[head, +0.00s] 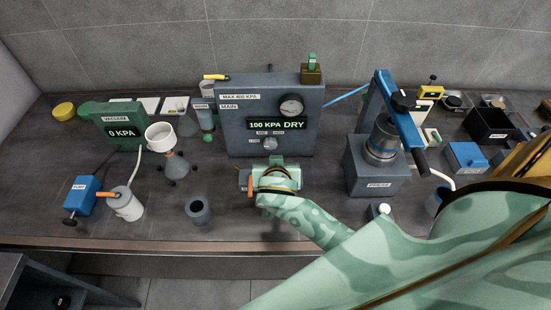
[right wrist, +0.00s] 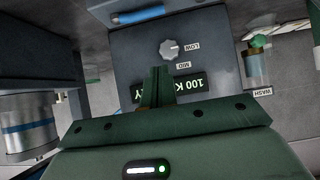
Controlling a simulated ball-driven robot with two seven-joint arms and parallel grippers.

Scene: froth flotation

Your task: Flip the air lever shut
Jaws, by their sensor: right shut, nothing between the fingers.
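My right gripper (head: 276,162) reaches in front of the dark pressure panel (head: 265,90). Its green fingers (right wrist: 155,88) are shut and empty, pointing at the panel. The panel display reads 100 KPA DRY. Its round grey knob (head: 270,144) also shows in the right wrist view (right wrist: 169,50), beside LOW and MID labels. A small orange lever (head: 250,187) stands left of my wrist, by a dark labelled base (head: 243,180) partly hidden by my arm. I cannot tell which is the air lever. My left gripper is out of view.
A press (head: 378,170) with a long blue arm stands right of the panel. A flask with a white funnel (head: 160,136), a white jug (head: 125,204) and a dark cup (head: 198,210) stand left.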

